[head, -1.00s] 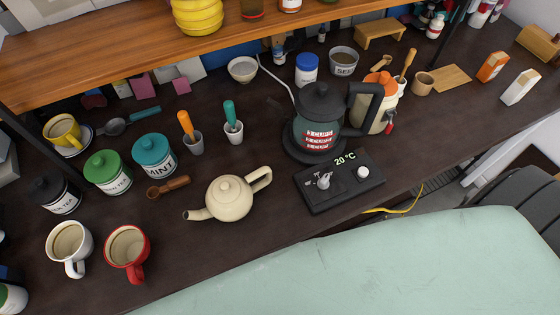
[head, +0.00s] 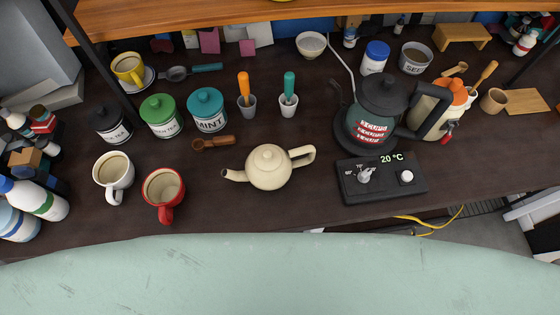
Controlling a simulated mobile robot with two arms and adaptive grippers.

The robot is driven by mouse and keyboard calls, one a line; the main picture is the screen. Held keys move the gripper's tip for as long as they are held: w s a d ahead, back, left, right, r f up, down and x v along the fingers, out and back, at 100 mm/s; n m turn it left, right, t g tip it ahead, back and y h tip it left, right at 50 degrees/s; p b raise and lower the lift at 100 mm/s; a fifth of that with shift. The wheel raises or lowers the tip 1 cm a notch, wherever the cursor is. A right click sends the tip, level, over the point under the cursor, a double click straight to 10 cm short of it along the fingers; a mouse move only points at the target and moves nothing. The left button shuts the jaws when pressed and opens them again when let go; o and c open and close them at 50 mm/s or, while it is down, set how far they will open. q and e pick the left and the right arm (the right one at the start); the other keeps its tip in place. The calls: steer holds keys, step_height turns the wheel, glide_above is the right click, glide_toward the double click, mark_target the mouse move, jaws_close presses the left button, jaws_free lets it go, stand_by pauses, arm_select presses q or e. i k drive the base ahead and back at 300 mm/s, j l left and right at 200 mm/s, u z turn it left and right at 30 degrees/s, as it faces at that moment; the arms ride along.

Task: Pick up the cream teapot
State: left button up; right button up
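The cream teapot (head: 269,168) stands upright on the dark brown counter in the middle of the head view. Its lid is on, its spout points left and its handle points right. Nothing covers it. Neither of my grippers shows in the head view.
To the right are a black control box (head: 381,177) reading 20 °C and a dark kettle (head: 376,118). To the left are a red mug (head: 163,194), a white mug (head: 114,177) and a wooden scoop (head: 213,142). The pale green surface (head: 280,275) in front is empty.

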mark_target(268, 167)
steer(key=k+l+z, duration=0.4)
steer(key=k, duration=0.3)
steer(key=k+l+z, duration=0.4)
steer(key=k+l, duration=0.25)
